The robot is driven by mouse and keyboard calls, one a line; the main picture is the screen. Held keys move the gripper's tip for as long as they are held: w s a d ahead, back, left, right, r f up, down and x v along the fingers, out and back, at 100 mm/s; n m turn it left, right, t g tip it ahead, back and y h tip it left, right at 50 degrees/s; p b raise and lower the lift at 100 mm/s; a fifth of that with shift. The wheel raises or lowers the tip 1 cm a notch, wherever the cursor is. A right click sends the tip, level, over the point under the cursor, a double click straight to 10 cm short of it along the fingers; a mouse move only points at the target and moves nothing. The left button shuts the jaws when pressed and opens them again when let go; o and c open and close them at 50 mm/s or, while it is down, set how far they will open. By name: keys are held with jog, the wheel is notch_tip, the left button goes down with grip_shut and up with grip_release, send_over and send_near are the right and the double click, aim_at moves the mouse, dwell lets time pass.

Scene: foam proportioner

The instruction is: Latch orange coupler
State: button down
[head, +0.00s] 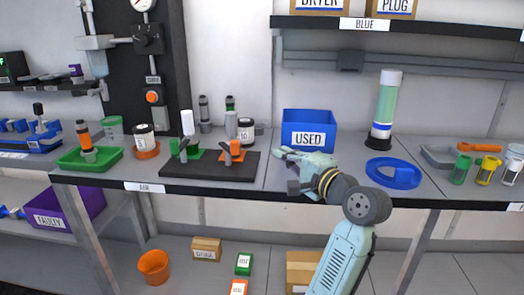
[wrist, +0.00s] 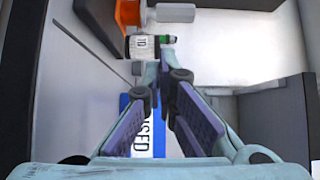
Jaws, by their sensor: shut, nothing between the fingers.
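The orange coupler (head: 235,150) stands on an orange base plate on the right part of a black board (head: 205,168), with a dark lever at its side. A matching green coupler (head: 188,150) with a white cylinder on top stands left of it. My gripper (head: 281,153) is right of the board, in front of the blue USED bin, apart from the coupler. Its fingers are shut and empty. In the wrist view the fingers (wrist: 178,62) meet ahead of the camera; an orange block (wrist: 128,13), perhaps the coupler, shows at the top. I cannot tell the lever's exact position.
The blue USED bin (head: 309,122) stands behind my gripper. A green tray (head: 91,160) and labelled jars stand left.

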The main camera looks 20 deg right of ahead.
aim_at(234, 150)
jog(key=p+x, duration=0.1)
jog(key=x, duration=0.9)
jog(key=shift+s+p, duration=0.1)
jog(key=shift+p, duration=0.3)
jog(key=s+a, duration=0.2)
jog(key=shift+s+a+p, duration=0.1)
jog(key=shift+a+p, duration=0.2)
jog(key=shift+a, duration=0.05)
jog(key=shift+s+a, duration=0.15)
jog(key=shift+a, duration=0.15)
jog(key=shift+s+a+m+t+h+p, duration=0.15)
jog(key=shift+s+a+m+h+p, duration=0.1)
jog(key=shift+m+h+p, duration=0.3)
jog(key=shift+s+a+m+t+h+p, duration=0.15)
jog(key=shift+a+m+h+p, duration=0.15)
jog(key=shift+h+p, duration=0.45)
jog(key=h+p, duration=0.1)
jog(key=a+m+h+p, duration=0.1)
jog(key=m+h, duration=0.1)
jog(key=shift+s+a+r+h+p, duration=0.15)
jog(key=shift+s+a+h+p, duration=0.15)
jog(key=shift+s+p, duration=0.1)
jog(key=shift+s+a+p, duration=0.2)
jog(key=shift+a+p, duration=0.6)
jog(key=shift+a, duration=0.35)
